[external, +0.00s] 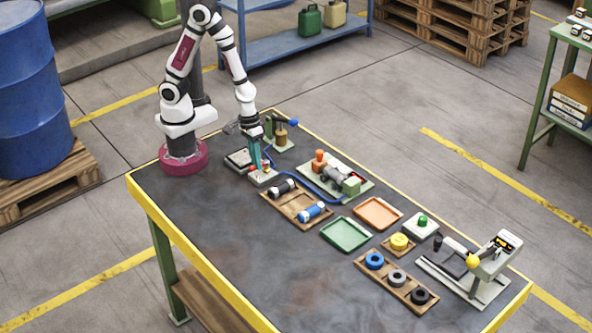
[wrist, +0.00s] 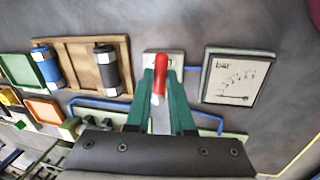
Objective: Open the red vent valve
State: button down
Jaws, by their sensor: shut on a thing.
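The red vent valve handle (wrist: 161,72) stands in the middle of the wrist view, with a whitish part at its near end, over a small pale base plate (wrist: 149,57). A bit of its red shows by the gripper in the external view (external: 253,169). My gripper (wrist: 160,82) has its green fingers on both sides of the red handle and is shut on it. In the external view my gripper (external: 255,158) points down at the far left end of the bench. The fingers hide part of the valve there, so its angle is hard to read.
A gauge box (wrist: 240,78) marked "bar" sits close beside the valve. A blue hose (external: 305,184) runs nearby. A wooden tray (external: 302,215) holds a black and a blue cylinder. A pump-like unit (external: 335,178) stands to the right.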

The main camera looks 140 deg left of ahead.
jog(key=shift+w+n, duration=0.2)
jog(key=shift+n, duration=0.3)
dwell(0.3)
jog(key=c, duration=0.8)
grip_release()
jog(key=shift+r, duration=0.1)
jog(key=s+r, duration=0.1)
jog(key=r, duration=0.4)
jog(key=s+r, duration=0.1)
jog(key=r, duration=0.4)
jog(key=s+r, duration=0.1)
jog(key=r, duration=0.4)
jog(key=shift+r, duration=0.15)
jog(key=shift+d, duration=0.1)
